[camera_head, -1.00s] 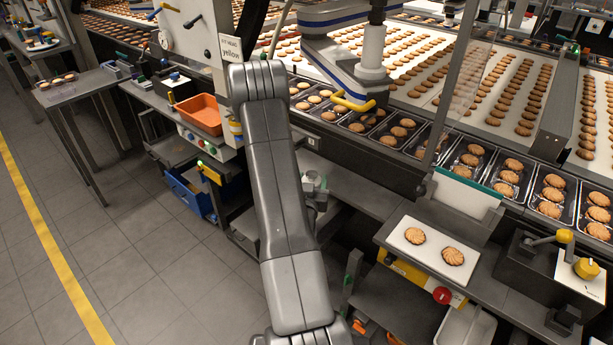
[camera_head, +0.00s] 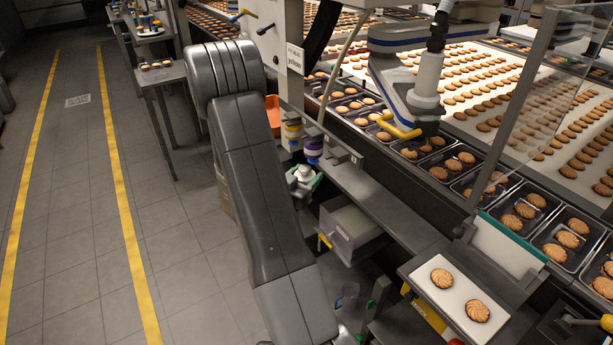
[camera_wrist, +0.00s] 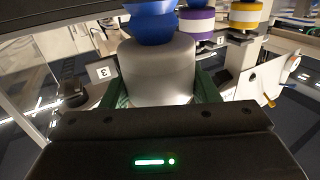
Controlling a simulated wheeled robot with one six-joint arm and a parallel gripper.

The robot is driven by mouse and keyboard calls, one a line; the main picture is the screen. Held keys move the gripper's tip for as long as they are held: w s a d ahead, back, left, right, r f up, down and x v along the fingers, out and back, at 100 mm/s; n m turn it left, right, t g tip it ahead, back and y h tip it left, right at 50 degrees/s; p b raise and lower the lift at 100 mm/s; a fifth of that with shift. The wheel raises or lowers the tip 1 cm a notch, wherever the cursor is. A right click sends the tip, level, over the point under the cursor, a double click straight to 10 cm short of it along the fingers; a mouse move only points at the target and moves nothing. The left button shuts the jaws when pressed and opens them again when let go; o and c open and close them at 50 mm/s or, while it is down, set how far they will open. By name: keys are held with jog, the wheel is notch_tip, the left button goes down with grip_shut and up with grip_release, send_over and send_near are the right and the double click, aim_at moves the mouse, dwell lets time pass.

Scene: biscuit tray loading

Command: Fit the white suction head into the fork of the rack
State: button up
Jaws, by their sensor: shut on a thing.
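My gripper (camera_head: 303,180) is shut on the white suction head (camera_head: 304,172), left of the rack rail. In the wrist view, green fingers (camera_wrist: 162,97) clasp the head's pale grey-white cylinder (camera_wrist: 155,65) from both sides. A blue ribbed part (camera_wrist: 150,22) shows directly above it; I cannot tell whether it belongs to the head. The rack (camera_head: 385,205) carries small number tags; one reads 3 (camera_wrist: 103,72). A yellow-banded head (camera_head: 292,132) and a purple-banded head (camera_head: 313,148) are at its far end. The fork's opening is not clearly visible.
A white board with two biscuits (camera_head: 447,300) lies at the lower right. The conveyor with biscuit trays (camera_head: 440,165) runs behind, under a blue-and-grey robot arm (camera_head: 395,75). Open floor (camera_head: 190,240) lies left.

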aim_at(338, 163)
jog(key=shift+f+b, duration=0.1)
jog(key=shift+b, duration=0.3)
jog(key=shift+w+d+b, duration=0.25)
jog(key=shift+w+d, duration=0.6)
jog(key=shift+d, duration=0.35)
jog(key=shift+w+d+b, duration=0.25)
jog(key=shift+w+d, duration=0.6)
jog(key=shift+d, duration=0.3)
jog(key=shift+b, duration=0.8)
jog(key=shift+w+d+b, duration=0.35)
jog(key=shift+w+d, duration=0.5)
jog(key=shift+d, duration=0.3)
jog(key=shift+w+d+b, duration=0.3)
jog(key=shift+w+d, duration=0.5)
jog(key=shift+d, duration=0.35)
jog(key=o, duration=1.3)
jog(key=shift+c, duration=0.2)
jog(key=shift+s+a, duration=0.1)
